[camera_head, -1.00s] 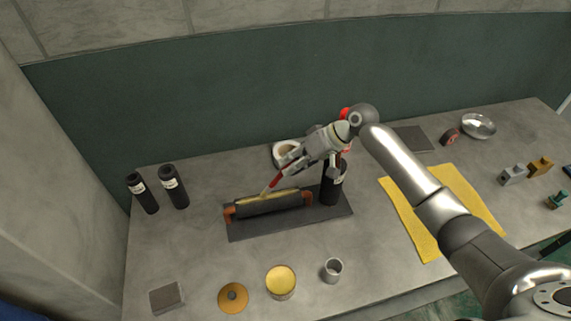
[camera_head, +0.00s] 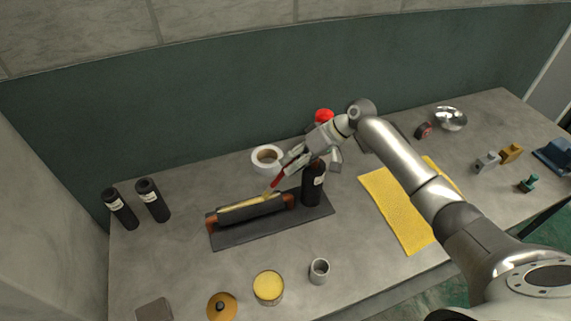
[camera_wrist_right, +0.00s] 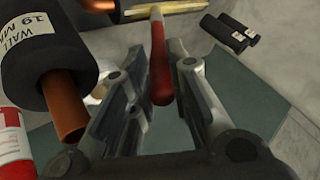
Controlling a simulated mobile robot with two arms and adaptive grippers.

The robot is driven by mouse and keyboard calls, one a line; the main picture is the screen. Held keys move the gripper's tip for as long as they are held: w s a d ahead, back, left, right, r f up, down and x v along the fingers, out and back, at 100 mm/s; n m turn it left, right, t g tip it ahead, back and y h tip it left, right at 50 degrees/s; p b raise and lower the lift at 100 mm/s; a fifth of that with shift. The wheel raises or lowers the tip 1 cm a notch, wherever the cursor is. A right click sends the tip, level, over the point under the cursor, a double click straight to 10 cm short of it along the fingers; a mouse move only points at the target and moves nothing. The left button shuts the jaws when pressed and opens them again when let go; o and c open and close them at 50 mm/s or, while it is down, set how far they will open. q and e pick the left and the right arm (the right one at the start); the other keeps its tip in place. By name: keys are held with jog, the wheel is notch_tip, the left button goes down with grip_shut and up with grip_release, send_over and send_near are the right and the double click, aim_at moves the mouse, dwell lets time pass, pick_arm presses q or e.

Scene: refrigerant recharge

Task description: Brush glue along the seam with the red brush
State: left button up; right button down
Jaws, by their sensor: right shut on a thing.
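A black foam-insulated copper pipe (camera_head: 250,210) lies on a dark board (camera_head: 240,238), with a yellowish seam (camera_head: 240,205) along its top. My right gripper (camera_head: 287,168) is shut on the red brush (camera_head: 278,181), above the right part of the pipe. The brush tip points down-left at the seam's right part; I cannot tell whether it touches. In the right wrist view the red handle (camera_wrist_right: 159,75) sits between the fingers (camera_wrist_right: 158,95). An open can of yellow glue (camera_head: 268,286) stands in front, its lid (camera_head: 221,307) beside it. My left gripper is not in view.
A labelled black insulation piece (camera_head: 312,187) stands upright close to my right gripper. Behind are a white tape roll (camera_head: 267,157) and a red-topped canister (camera_head: 324,116). A grey cup (camera_head: 319,270) stands in front; a yellow cloth (camera_head: 400,212) lies right.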

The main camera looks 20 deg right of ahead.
aim_at(306, 169)
jog(key=shift+d, duration=1.9)
jog(key=shift+w+d+r, duration=0.15)
jog(key=shift+w+r, duration=0.1)
jog(key=shift+r, duration=0.15)
jog(key=shift+a+f+p, duration=0.15)
jog(key=shift+a+p, duration=1.1)
jog(key=shift+a, duration=1.4)
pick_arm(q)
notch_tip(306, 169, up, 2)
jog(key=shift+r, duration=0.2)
pick_arm(e)
jog(key=a, duration=1.2)
jog(key=shift+s+a+f, duration=0.2)
